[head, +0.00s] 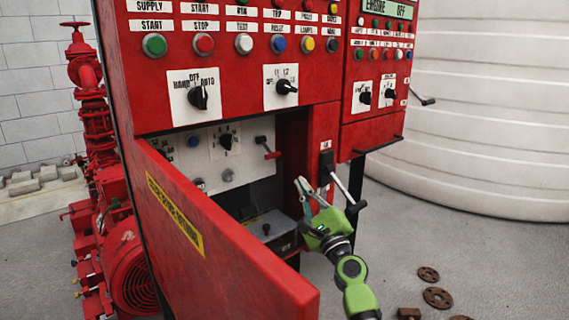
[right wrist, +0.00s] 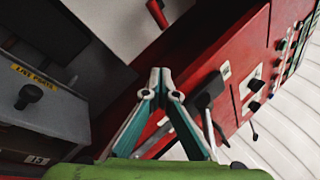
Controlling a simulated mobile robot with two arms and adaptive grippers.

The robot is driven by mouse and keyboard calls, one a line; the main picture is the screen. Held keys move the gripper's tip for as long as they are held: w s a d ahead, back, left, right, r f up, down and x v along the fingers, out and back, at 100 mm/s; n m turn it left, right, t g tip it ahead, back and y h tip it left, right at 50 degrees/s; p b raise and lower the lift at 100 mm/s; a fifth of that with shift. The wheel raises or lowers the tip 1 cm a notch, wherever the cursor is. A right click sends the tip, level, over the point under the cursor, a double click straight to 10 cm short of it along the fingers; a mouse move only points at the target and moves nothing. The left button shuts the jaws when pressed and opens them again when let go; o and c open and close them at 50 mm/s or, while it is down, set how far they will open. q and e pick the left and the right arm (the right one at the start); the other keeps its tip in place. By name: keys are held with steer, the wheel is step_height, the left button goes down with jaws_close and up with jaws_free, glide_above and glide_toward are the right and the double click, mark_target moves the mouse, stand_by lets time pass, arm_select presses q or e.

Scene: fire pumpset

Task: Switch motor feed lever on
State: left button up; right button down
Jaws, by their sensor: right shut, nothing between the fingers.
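A lever with a black mount (head: 327,160), a metal rod and a black knob (head: 355,207) is on the narrow red panel right of the open compartment. Its rod slants down and outward. In the right wrist view its dark mount (right wrist: 210,90) is just right of my fingers. Another lever with a red handle (head: 272,155) is inside the compartment; its red end shows in the right wrist view (right wrist: 157,14). I cannot read which is the motor feed lever. My right gripper (head: 301,184) is shut and empty, left of the black-knobbed lever. My left gripper is out of view.
The red cabinet door (head: 215,235) stands open in front, left of my right arm. A grey box (head: 270,222) sits low in the compartment. Red pump piping (head: 95,130) is at left, a white tank (head: 480,110) at right. Rusty flanges (head: 437,297) lie on the floor.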

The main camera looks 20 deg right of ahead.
mark_target(270, 152)
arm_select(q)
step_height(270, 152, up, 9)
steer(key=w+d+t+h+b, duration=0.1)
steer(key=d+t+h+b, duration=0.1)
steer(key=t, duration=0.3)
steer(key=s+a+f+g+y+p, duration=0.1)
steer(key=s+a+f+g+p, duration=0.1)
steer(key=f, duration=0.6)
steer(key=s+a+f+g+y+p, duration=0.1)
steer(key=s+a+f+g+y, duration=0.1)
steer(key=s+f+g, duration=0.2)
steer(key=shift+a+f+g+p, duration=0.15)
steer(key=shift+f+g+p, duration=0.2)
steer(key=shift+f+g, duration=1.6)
arm_select(e)
steer(key=w+a+r, duration=0.3)
steer(key=w+r, duration=0.2)
steer(key=shift+w, duration=0.4)
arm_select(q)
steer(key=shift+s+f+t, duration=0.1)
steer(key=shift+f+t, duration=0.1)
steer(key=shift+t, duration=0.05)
arm_select(e)
steer(key=shift+r, duration=0.1)
